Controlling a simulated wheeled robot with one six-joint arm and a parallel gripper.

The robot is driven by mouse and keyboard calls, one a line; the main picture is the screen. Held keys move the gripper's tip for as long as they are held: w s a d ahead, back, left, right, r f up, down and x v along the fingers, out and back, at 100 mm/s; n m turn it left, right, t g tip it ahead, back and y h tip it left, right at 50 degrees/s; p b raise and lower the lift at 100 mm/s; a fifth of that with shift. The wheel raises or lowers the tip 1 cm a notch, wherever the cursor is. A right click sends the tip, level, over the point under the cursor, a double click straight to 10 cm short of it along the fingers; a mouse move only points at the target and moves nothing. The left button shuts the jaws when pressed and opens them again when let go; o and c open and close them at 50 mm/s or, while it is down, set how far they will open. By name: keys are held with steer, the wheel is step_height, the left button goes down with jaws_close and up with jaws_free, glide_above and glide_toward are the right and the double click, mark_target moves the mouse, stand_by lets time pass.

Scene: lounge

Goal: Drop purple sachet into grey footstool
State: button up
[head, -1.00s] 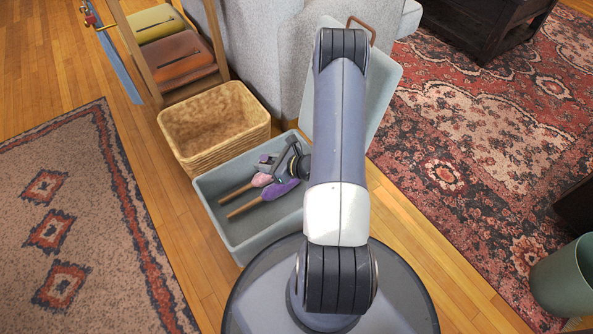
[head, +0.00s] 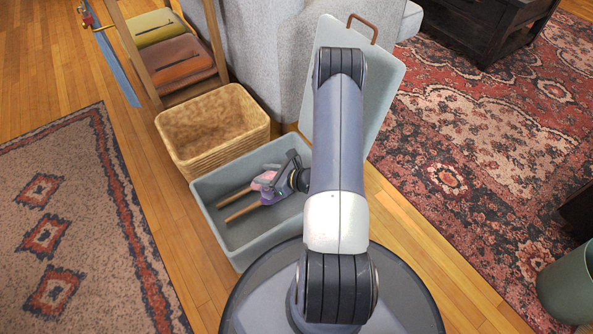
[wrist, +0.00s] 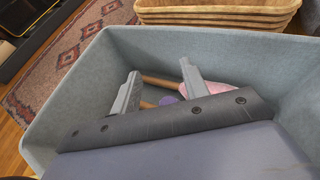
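The grey footstool (head: 225,239) is an open, hollow box in front of my base, and it also shows in the wrist view (wrist: 80,100). My gripper (head: 281,166) is over its right part, pointing down and left. In the wrist view its two fingers (wrist: 158,72) are spread apart, with nothing clearly clamped between them. A purple patch (wrist: 168,99) shows low between the fingers. In the head view a pale purple thing (head: 283,195) lies below the gripper; I cannot tell whether it is the sachet or the head of a wooden-handled item.
A pink-headed item (head: 264,180) and wooden handles (head: 242,212) lie in the footstool. A wicker basket (head: 205,155) stands behind it. A grey lid (head: 385,95) leans on the sofa (head: 262,60).

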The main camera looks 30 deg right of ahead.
steer(key=shift+o, duration=0.9)
steer(key=p+v, duration=0.3)
steer(key=v, duration=0.7)
steer(key=shift+s+r+p, duration=0.2)
steer(key=shift+s+p, duration=0.1)
steer(key=shift+s, duration=0.05)
steer(key=shift+w+d, duration=0.1)
steer(key=shift+d, duration=0.05)
steer(key=b+x, duration=0.3)
steer(key=x, duration=0.7)
steer(key=shift+w+f+b, duration=0.15)
steer(key=shift+f+b, duration=0.15)
steer(key=shift+b, duration=0.1)
steer(key=shift+w+a+r+p, duration=0.1)
steer(key=shift+a+r+p, duration=0.1)
steer(key=shift+r+p, duration=1.4)
steer(key=shift+r+b, duration=0.25)
steer(key=shift+b, duration=0.25)
